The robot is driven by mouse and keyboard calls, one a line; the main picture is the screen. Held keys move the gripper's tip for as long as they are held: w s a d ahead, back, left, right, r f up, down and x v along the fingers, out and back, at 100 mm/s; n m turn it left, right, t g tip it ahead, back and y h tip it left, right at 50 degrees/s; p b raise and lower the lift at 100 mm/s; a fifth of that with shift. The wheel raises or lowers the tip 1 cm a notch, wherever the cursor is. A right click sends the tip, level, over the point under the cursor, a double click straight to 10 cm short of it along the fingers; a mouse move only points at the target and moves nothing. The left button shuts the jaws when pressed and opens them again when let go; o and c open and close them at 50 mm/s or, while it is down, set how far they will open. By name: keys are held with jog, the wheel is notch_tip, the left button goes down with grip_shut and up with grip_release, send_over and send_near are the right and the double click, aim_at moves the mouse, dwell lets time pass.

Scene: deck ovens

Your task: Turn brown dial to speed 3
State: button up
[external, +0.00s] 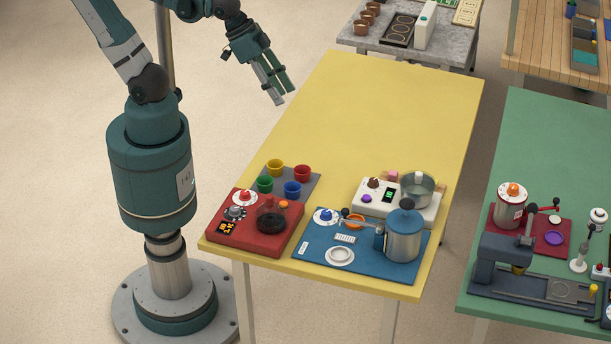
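The brown dial (373,183) is a small dark brown knob on the top left of a white appliance (401,210). The appliance stands near the right edge of the yellow table, with a small green display (389,196) and a purple knob (367,199). The dial's pointer and speed marks are too small to read. My gripper (284,96) hangs in the air at the upper left of the table, fingers pointing down and right. It is well away from the dial. Its two fingers lie close together in this view, and I cannot tell whether they are open.
A metal pot (417,190) sits on the appliance, right of the dial. A blue board (312,262) with a kettle-like vessel (405,236) lies in front. A red unit (252,240) and coloured cups (302,173) stand left. The yellow table's far half (375,110) is clear.

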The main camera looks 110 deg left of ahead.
jog(key=w+n+g+p, duration=0.2)
jog(key=w+n, duration=0.1)
jog(key=w, duration=0.5)
jog(key=n+g+p, duration=0.4)
jog(key=n, duration=0.5)
send_over(373, 179)
jog(key=shift+w+d+f, duration=0.1)
jog(key=shift+f, duration=8.3)
jog(key=shift+f, duration=0.1)
jog(key=shift+f, duration=3.8)
jog(key=shift+b, duration=0.3)
jog(key=c, duration=0.9)
